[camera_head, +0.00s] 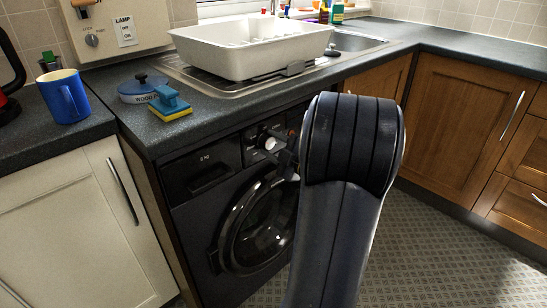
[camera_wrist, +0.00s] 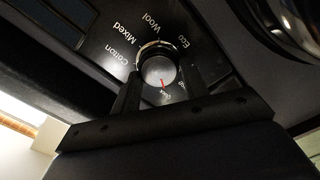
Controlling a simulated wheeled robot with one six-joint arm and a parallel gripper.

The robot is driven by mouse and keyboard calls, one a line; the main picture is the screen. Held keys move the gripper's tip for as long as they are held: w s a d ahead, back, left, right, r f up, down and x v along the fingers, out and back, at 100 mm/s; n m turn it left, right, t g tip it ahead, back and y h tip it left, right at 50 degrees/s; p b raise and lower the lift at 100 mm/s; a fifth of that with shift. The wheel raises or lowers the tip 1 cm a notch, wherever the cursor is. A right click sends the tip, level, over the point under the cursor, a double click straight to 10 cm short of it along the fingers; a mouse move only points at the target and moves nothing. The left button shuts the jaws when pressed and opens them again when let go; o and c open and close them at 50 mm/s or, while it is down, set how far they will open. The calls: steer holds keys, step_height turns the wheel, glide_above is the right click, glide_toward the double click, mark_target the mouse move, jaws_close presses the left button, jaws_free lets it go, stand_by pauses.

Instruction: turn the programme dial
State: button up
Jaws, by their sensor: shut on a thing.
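The programme dial (camera_wrist: 158,68) is a round silvery knob with a red mark on the black washing-machine panel. My gripper (camera_wrist: 161,78) has its two dark fingers on either side of the dial, shut on it. The red mark points towards the gripper's base in the wrist view. In the head view the dial (camera_head: 271,143) shows pale at the front of the washing machine (camera_head: 205,203), with my gripper (camera_head: 279,146) at it. My arm hides the panel's right part.
The round washer door (camera_head: 258,228) is below the dial. Above, the worktop holds a white basin (camera_head: 250,55), a blue and yellow sponge (camera_head: 170,106), a blue tin (camera_head: 140,88) and a blue mug (camera_head: 64,97). The patterned floor (camera_head: 445,255) at right is clear.

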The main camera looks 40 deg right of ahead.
steer(key=n+b, duration=0.4)
steer(key=shift+f, duration=0.3)
steer(key=shift+n+b, duration=0.6)
steer(key=shift+b, duration=0.05)
steer(key=shift+r+n, duration=0.15)
steer(key=shift+n, duration=0.15)
steer(key=o, duration=0.9)
steer(key=shift+o, duration=0.2)
steer(key=shift+s, duration=0.15)
steer(key=s+p, duration=0.2)
steer(key=s, duration=0.8)
steer(key=shift+s+d, duration=0.3)
steer(key=shift+d, duration=0.1)
steer(key=shift+w, duration=0.15)
